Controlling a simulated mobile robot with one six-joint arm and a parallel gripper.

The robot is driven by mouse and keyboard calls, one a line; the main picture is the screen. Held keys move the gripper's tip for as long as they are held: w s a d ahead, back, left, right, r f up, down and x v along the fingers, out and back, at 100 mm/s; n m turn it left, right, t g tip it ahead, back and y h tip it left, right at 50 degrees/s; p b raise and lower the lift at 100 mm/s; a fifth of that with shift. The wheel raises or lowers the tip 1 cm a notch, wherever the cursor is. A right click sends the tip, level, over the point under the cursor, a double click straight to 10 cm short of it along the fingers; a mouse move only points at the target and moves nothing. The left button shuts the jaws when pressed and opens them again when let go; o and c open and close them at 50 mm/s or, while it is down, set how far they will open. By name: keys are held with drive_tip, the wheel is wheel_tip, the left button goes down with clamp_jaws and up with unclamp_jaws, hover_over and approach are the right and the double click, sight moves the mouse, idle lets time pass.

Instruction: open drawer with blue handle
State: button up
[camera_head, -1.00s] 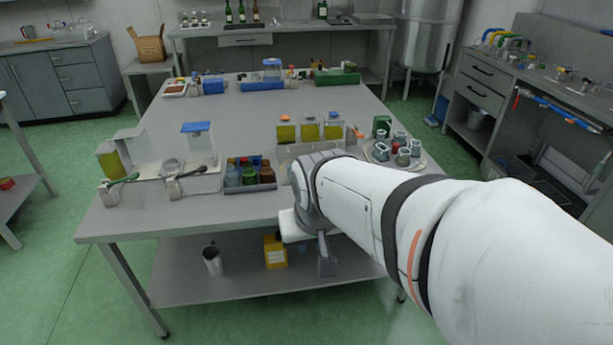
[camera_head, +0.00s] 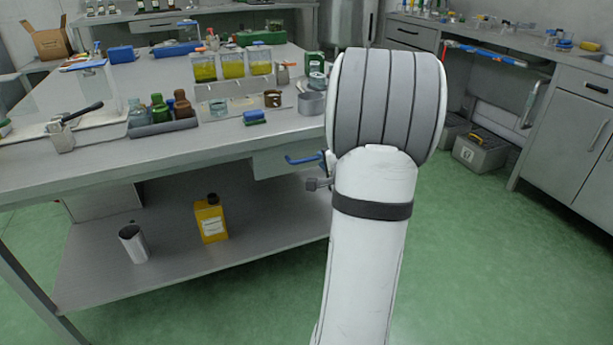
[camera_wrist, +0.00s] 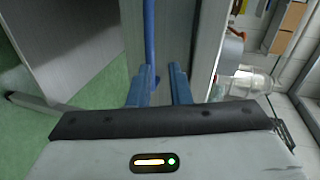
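The drawer (camera_head: 278,164) with the blue handle (camera_head: 303,159) is under the near edge of the steel table, and its front looks flush with the table. In the wrist view the blue handle (camera_wrist: 149,35) runs up the picture as a bar. My gripper (camera_wrist: 158,72) is open, with its two blue fingers apart. The lower end of the handle shows between the fingers, closer to the left one. I cannot tell whether they touch. In the head view my arm hides most of the gripper.
The table (camera_head: 95,165) carries bottles in a tray, jars of yellow-green oil (camera_head: 233,66) and a small blue item (camera_head: 254,117). Its lower shelf (camera_head: 170,270) holds a yellow canister (camera_head: 210,220) and a metal cup (camera_head: 133,244).

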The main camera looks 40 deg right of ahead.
sight(317, 158)
drive_tip(key=shift+m+t, duration=0.4)
drive_tip(key=shift+m, duration=0.1)
drive_tip(key=w+d+f+b, duration=0.1)
drive_tip(key=w, duration=0.1)
drive_tip(key=w+d+f+b, duration=0.1)
drive_tip(key=w, duration=0.1)
drive_tip(key=w+d+f+b, duration=0.1)
drive_tip(key=w, duration=0.2)
drive_tip(key=shift+f+b, duration=0.2)
drive_tip(key=shift+b, duration=0.2)
drive_tip(key=shift+c, duration=0.2)
drive_tip(key=shift+a, duration=0.1)
clamp_jaws()
